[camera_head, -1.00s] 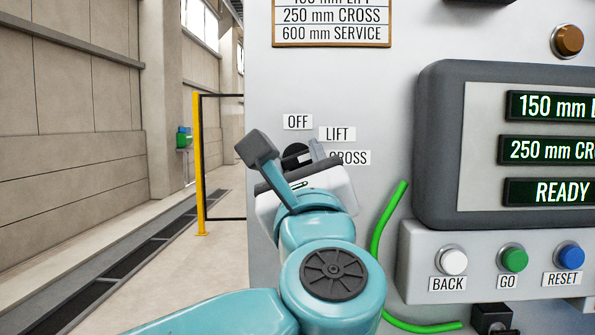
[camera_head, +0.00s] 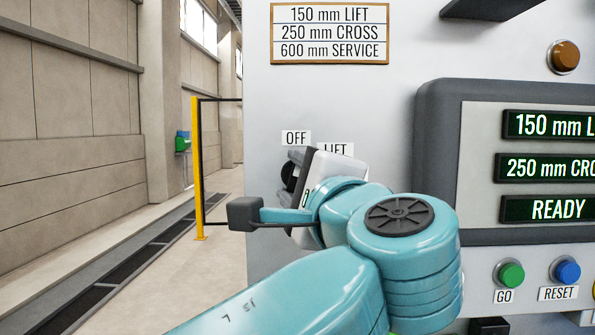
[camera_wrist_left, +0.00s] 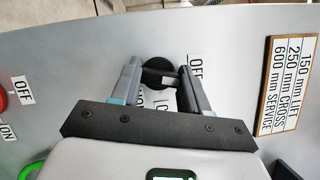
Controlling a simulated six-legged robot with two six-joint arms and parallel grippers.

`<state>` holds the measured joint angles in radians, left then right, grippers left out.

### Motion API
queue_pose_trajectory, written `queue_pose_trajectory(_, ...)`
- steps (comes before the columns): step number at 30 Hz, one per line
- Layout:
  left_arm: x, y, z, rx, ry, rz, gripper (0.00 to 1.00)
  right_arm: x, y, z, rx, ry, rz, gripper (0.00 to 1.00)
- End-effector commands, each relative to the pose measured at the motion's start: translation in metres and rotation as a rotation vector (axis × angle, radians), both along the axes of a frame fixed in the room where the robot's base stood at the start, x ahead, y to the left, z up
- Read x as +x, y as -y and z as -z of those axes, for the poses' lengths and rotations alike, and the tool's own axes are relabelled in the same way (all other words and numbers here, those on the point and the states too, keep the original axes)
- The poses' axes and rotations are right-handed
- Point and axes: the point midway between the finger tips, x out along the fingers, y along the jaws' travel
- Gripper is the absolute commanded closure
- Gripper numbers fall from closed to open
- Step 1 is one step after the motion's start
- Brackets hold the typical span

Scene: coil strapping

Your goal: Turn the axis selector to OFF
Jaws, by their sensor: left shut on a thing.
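The axis selector is a round black knob (camera_head: 288,173) on the grey panel, just below the OFF label (camera_head: 295,137). The LIFT label (camera_head: 335,149) is partly covered by my gripper. In the left wrist view the black knob (camera_wrist_left: 157,70) sits between the fingers, with an OFF label (camera_wrist_left: 196,66) to its right. My left gripper (camera_wrist_left: 166,76) is shut on the selector, reaching in from the right of it in the head view (camera_head: 292,168). Where the selector's pointer stands is hidden by the fingers. My right gripper is not in view.
A display box (camera_head: 430,160) juts from the panel at right, with GO (camera_head: 511,273) and RESET (camera_head: 567,270) buttons below. A yellow post (camera_head: 198,165) stands left, beyond open floor. A red button (camera_wrist_left: 3,98) shows in the wrist view.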

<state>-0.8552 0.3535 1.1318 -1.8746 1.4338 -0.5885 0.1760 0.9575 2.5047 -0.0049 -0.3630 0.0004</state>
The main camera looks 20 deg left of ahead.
Motion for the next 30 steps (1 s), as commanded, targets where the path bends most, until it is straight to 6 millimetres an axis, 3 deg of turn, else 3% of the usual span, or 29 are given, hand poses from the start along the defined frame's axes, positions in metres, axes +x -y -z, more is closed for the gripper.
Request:
queue_pose_trajectory(12,0.0,0.0002,-0.0003,-0.227,0.062,-0.001,0.86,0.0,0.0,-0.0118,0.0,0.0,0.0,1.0)
queue_pose_trajectory(30,0.0,0.0001,0.0015,-0.282,0.076,-0.001,0.86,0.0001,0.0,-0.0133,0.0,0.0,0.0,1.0)
